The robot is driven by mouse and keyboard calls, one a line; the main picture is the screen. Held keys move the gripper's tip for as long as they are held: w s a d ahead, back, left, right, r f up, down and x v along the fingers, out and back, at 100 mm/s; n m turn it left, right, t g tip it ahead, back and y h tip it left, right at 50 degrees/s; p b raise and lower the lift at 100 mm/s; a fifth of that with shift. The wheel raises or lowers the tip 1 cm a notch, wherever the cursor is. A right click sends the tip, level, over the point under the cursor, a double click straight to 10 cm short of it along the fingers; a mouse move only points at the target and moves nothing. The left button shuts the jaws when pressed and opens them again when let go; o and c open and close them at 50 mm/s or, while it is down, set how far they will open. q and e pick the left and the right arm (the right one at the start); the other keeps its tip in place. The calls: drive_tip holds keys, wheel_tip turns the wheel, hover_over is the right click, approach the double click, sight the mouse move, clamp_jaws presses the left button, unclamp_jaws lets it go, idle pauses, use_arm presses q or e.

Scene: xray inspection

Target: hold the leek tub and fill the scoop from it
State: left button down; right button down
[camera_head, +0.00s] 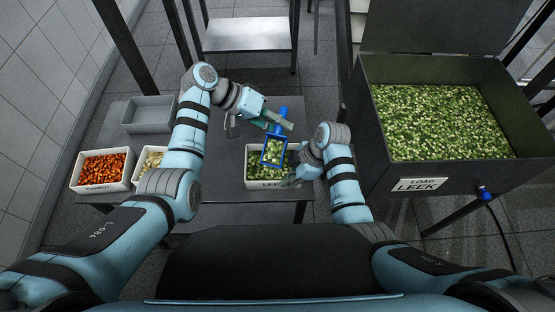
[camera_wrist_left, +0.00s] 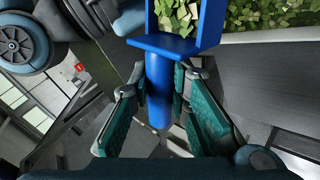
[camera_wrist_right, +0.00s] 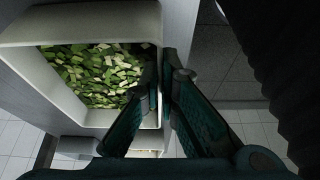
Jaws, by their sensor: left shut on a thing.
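The leek tub (camera_head: 251,181) is a white tub of green leek pieces on the table, with its label partly hidden. My left gripper (camera_head: 279,124) is shut on the handle of the blue scoop (camera_head: 264,163), which also shows in the left wrist view (camera_wrist_left: 178,46). The scoop is tilted over the tub, with green pieces in it; whether it touches the tub's contents is unclear. My right gripper (camera_head: 291,179) is at the tub's right side. In the right wrist view its fingers (camera_wrist_right: 165,75) close around the tub's wall (camera_wrist_right: 90,28), one inside and one outside.
A tub of orange pieces (camera_head: 101,184) and a tub of pale pieces (camera_head: 137,172) stand at the table's left. An empty grey tray (camera_head: 150,128) lies behind them. A large dark bin labelled LOAD LEEK (camera_head: 385,175) stands at the right, full of green pieces.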

drive_tip(key=c, duration=1.7)
unclamp_jaws()
